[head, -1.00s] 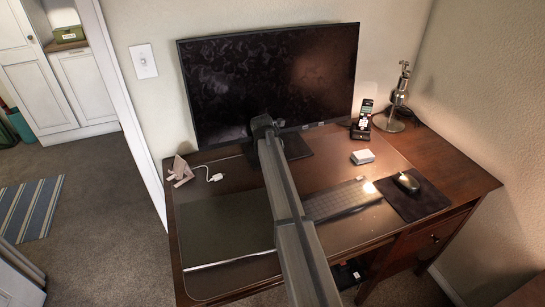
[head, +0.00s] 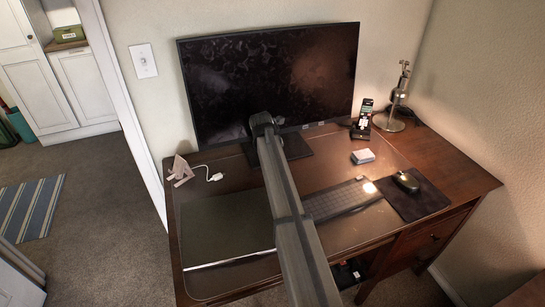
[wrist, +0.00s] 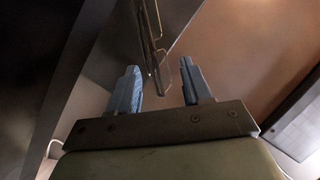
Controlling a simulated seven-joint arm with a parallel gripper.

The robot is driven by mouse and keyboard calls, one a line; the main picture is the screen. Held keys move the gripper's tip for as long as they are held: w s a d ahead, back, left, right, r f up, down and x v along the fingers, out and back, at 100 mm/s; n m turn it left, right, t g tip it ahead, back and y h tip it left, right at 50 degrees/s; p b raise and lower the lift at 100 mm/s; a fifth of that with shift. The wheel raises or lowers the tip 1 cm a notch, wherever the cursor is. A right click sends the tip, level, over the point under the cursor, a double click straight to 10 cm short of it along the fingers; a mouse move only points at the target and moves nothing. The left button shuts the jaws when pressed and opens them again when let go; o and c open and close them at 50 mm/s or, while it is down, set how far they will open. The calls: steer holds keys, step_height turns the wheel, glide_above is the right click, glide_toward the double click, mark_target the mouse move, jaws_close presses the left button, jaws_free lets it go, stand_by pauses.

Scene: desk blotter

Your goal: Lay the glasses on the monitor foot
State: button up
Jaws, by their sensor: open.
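The glasses (wrist: 152,38) show in the wrist view as a thin metal wire frame, partly cut off by the top edge. They lie over or against the dark monitor foot (wrist: 122,42), near its edge; I cannot tell how much of them rests on it. My gripper (wrist: 161,72) is open, with its two blue fingertips apart and the lower end of the wire between or just beyond them. In the head view the foot (head: 297,147) shows to the right of my arm, below the monitor. My arm hides the glasses and the fingertips there.
The monitor (head: 270,80) stands close behind my wrist. A laptop-like dark panel (head: 225,228) lies front left.

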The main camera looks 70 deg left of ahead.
steer(key=v, duration=1.1)
